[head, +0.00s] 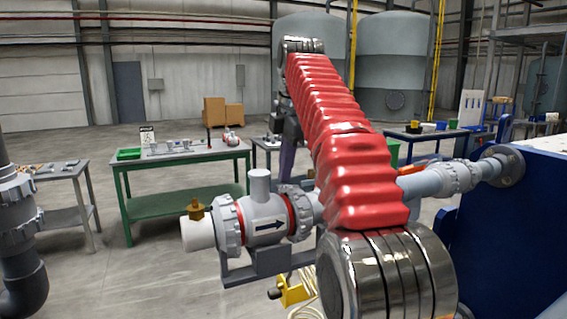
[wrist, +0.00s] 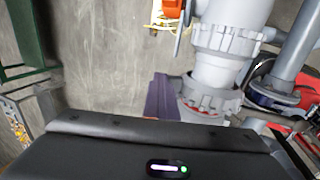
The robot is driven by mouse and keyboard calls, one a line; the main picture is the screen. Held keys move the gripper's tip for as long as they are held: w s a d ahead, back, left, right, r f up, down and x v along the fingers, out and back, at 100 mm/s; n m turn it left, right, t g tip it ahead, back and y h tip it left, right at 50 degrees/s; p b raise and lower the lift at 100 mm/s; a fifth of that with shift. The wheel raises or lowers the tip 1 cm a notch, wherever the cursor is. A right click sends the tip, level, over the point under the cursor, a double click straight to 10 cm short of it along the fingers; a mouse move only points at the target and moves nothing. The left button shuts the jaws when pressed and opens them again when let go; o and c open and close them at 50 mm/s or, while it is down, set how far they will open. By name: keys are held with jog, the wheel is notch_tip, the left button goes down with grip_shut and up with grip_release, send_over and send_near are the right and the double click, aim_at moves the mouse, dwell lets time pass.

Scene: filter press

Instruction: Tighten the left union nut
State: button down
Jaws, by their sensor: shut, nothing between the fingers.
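A grey check valve body (head: 266,219) with a dark arrow pointing right lies in a horizontal pipe run in the head view. The left union nut (head: 228,226), grey and ribbed, is at its left end, with a red band between nut and body. The right union nut (head: 302,212) also has a red band beside it. My gripper's purple fingers (head: 287,163) point down behind the valve, apart from the left nut. In the wrist view the shut fingers (wrist: 164,98) are beside a ribbed grey nut (wrist: 212,95); I cannot tell which nut, or whether they touch.
A white pipe end with a brass fitting (head: 196,209) is left of the valve. A metal stand (head: 256,264) supports the valve. A blue panel (head: 515,225) stands at right. A green table (head: 180,160) is behind.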

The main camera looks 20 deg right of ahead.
jog(key=shift+s+a+r, duration=0.5)
jog(key=shift+s+r, duration=0.15)
jog(key=shift+r, duration=0.05)
jog(key=shift+s+r, duration=0.5)
jog(key=shift+s, duration=0.15)
jog(key=shift+w+f, duration=0.1)
jog(key=shift+w, duration=0.2)
jog(key=shift+d, duration=0.1)
